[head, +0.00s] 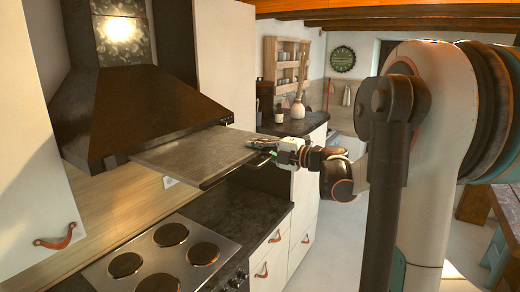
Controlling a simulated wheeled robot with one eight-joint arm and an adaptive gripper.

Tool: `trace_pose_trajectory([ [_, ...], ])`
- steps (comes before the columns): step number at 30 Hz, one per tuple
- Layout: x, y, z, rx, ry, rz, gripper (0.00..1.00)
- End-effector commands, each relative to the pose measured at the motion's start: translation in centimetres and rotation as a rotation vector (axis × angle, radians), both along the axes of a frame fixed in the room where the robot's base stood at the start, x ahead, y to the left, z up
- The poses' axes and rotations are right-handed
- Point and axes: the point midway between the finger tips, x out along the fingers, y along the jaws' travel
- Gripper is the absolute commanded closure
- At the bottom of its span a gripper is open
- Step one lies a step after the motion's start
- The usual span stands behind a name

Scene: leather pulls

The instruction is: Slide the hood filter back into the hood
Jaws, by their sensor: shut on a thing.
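The dark range hood (130,112) is on the wall at the left, above the stove. The hood filter (195,152) is a flat grey panel sticking out to the right from the hood's lower edge, roughly level. Its left end meets the hood; how far it reaches inside is hidden. My gripper (262,150) is shut on the filter's right edge, near a dark handle. The fingertips are small in view, and their exact grip is hard to make out.
A stove with several round burners (172,235) lies below the filter, set in a dark countertop (225,197). Drawers with leather pulls (275,237) are below. A cabinet door (30,200) is at the lower left. Bottles and a vase (298,108) stand on the far counter.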

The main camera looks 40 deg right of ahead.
Motion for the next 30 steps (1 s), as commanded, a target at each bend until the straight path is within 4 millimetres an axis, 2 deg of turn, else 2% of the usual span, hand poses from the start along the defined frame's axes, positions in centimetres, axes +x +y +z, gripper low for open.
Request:
trace_pose_trajectory([
  [15, 0.5, 0.2, 0.0, 0.001, -0.001, 0.000, 1.00],
  [30, 2.5, 1.1, 0.0, 0.001, -0.001, 0.000, 1.00],
])
